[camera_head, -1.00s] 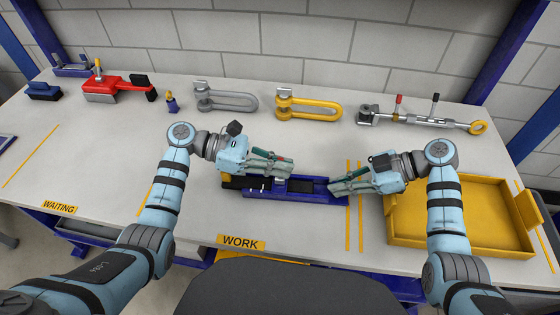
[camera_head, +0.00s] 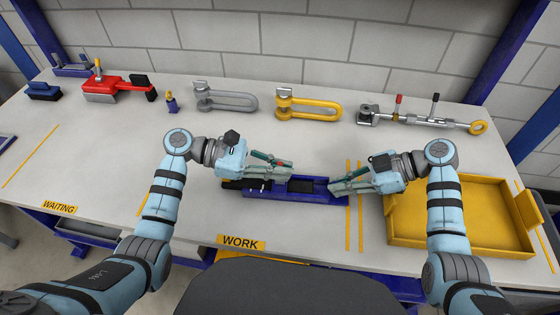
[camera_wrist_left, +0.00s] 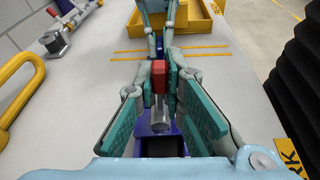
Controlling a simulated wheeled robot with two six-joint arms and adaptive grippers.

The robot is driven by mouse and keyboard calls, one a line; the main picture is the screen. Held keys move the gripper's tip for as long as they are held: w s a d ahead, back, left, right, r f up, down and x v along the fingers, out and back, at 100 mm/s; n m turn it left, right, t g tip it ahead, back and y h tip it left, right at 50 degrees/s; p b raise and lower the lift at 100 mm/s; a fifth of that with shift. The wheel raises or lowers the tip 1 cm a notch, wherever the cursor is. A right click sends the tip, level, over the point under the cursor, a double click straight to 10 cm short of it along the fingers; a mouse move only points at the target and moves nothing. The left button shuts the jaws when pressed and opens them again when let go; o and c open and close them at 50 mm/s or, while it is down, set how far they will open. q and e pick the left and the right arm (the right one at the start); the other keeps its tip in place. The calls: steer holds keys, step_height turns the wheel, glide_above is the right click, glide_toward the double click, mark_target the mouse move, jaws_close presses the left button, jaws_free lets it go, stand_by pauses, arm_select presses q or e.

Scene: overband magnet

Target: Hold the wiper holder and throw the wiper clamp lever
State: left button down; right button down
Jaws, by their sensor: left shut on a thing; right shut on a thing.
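The blue wiper holder (camera_head: 316,197) lies on the table above the WORK label; its blue body also shows low between the fingers in the left wrist view. My left gripper (camera_head: 286,168) is above the holder's middle, shut on the clamp lever. The lever's red tip (camera_wrist_left: 159,73) and silver shaft (camera_wrist_left: 160,112) stand between the teal fingers in the left wrist view. My right gripper (camera_head: 335,188) is shut on the holder's right end; its fingers hide the exact contact.
A yellow tray (camera_head: 460,242) stands to the right. Behind are a yellow shackle (camera_head: 325,109), a grey shackle (camera_head: 234,101), a turnbuckle (camera_head: 425,119), a red tool (camera_head: 112,88) and a small blue figure-like part (camera_head: 171,103). The table between these and the holder is clear.

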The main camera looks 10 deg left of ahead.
arm_select(q)
steer(key=shift+s+f+m, duration=0.1)
steer(key=shift+s+m, duration=0.3)
steer(key=shift+m, duration=0.2)
steer(key=shift+s+f+m+t, duration=0.1)
steer(key=shift+s+m+t, duration=0.35)
steer(key=shift+m, duration=0.25)
steer(key=shift+f, duration=0.1)
steer(key=c, duration=1.6)
jaws_free()
